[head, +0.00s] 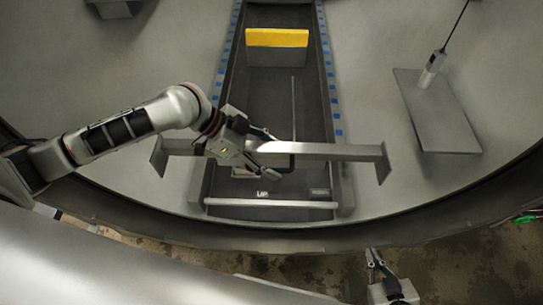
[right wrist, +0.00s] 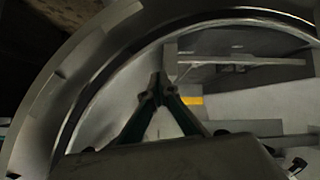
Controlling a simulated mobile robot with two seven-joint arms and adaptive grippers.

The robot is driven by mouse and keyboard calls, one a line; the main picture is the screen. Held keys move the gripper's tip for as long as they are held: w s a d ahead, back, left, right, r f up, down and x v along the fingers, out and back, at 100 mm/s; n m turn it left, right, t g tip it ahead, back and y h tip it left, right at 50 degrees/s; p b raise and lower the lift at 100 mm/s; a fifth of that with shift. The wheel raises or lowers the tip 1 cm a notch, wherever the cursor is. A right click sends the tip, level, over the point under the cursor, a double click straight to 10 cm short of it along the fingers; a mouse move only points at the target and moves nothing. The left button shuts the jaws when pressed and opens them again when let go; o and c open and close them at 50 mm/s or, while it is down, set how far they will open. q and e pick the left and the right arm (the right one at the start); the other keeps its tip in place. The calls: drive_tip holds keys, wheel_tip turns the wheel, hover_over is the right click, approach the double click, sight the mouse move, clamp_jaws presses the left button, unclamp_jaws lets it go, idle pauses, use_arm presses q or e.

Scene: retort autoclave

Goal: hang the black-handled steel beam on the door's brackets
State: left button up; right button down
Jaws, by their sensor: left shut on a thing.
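The steel beam (head: 335,151) is a long grey bar with a flat plate at each end. It lies nearly level across the dark channel in the head view. My left gripper (head: 268,160) is shut on its black handle (head: 291,160) near the middle, and the gripper hides part of the beam. My right gripper (head: 373,262) is low in the head view, away from the beam. Its fingertips meet in the right wrist view (right wrist: 158,90), with nothing seen between them. I cannot make out the door's brackets.
A curved metal rim (head: 420,232) runs below the beam. The dark channel (head: 270,100) has blue marks along its sides, a yellow-topped block (head: 277,40) and a pale crossbar (head: 270,203) near an "UP" label. A grey plate (head: 437,115) with a rod stands at right.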

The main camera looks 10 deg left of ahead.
use_arm(q)
drive_tip(key=shift+w+r, duration=0.1)
drive_tip(key=shift+r, duration=0.25)
use_arm(e)
drive_tip(key=shift+w+r, duration=0.1)
drive_tip(key=shift+r, duration=0.1)
